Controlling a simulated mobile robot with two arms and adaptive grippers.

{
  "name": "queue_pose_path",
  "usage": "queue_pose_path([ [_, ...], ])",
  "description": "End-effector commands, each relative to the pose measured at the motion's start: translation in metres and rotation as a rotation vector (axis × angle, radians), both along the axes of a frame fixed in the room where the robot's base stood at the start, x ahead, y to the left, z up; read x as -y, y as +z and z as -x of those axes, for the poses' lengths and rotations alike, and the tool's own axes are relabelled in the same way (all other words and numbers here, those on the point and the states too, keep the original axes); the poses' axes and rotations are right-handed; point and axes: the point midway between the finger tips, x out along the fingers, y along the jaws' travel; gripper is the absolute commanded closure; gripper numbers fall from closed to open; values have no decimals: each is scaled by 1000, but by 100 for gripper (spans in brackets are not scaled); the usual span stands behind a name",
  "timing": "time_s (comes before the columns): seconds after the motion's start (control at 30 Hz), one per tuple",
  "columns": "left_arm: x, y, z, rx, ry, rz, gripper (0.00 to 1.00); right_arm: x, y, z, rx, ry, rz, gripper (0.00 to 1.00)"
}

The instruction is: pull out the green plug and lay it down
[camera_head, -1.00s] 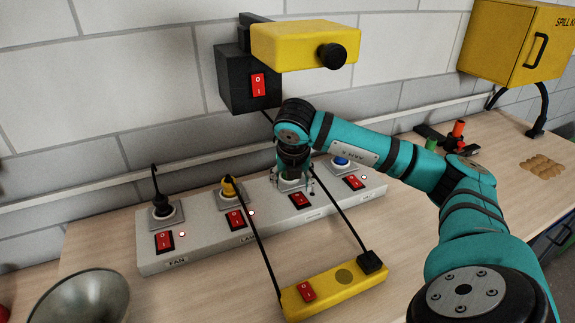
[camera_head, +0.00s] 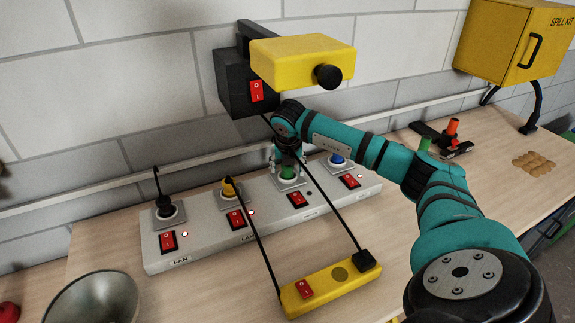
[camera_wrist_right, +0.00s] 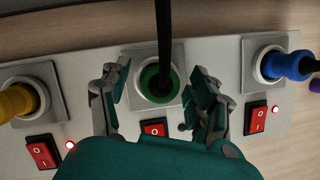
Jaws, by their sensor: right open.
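The green plug (camera_head: 289,172) sits upright in its socket on the grey power strip (camera_head: 210,250), third from the left. It also shows in the right wrist view as a green ring (camera_wrist_right: 157,82) with a dark cord over it. My right gripper (camera_head: 288,160) is at the plug from above. In the wrist view my right gripper (camera_wrist_right: 161,95) is open, with one finger on each side of the plug and visible gaps between. The red switch (camera_head: 297,200) in front of it has an unlit lamp. My left gripper is out of view.
Black (camera_head: 166,210), yellow (camera_head: 229,187) and blue (camera_head: 338,160) plugs sit in the other sockets with lit lamps. A yellow bar (camera_head: 325,285) lies in front, with dark cords rising past the strip. A metal bowl (camera_head: 92,300) is front left.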

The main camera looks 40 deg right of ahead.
Motion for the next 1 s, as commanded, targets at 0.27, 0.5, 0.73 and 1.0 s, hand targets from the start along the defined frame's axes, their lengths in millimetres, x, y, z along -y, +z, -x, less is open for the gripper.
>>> queue_pose_path([
  [0.27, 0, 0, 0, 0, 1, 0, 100, 0, 0, 0, 0, 0, 0, 70],
  [0.5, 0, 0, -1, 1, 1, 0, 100, 0, 0, 0, 0, -1, 0, 100],
  [0.73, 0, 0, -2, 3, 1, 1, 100, 0, 0, 0, 0, -1, 0, 99],
  [1.0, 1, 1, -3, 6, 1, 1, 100, 0, 2, 0, 1, -1, 0, 100],
])
